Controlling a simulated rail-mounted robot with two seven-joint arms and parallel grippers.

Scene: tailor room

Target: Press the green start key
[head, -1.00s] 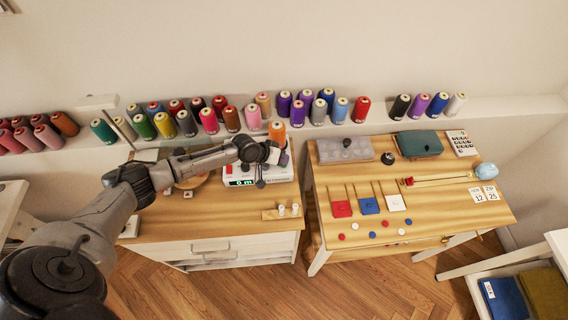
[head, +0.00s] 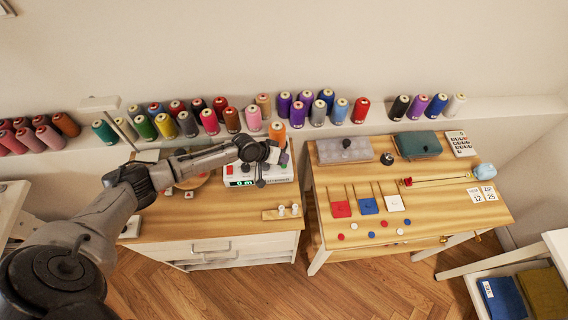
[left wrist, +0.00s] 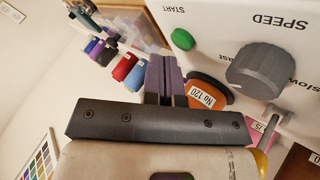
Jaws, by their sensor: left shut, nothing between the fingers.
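The green start key (left wrist: 183,39) is a small green oval marked START on the white face of a machine in the left wrist view. My left gripper (left wrist: 166,62) is shut and empty, its dark fingers below and slightly left of the key in that view. A gap shows between the fingertips and the key in the picture; their true distance is hard to judge. In the head view my left gripper (head: 273,154) is over the white machine (head: 284,174), and I cannot make out the key clearly there. My right gripper is not in view.
A large grey speed knob (left wrist: 256,72) is beside the key. Thread spools line the shelf behind, and an orange spool (head: 277,131) stands close behind my gripper. A wooden block with white pegs (head: 281,212) lies in front. The right table (head: 435,205) holds pads and buttons.

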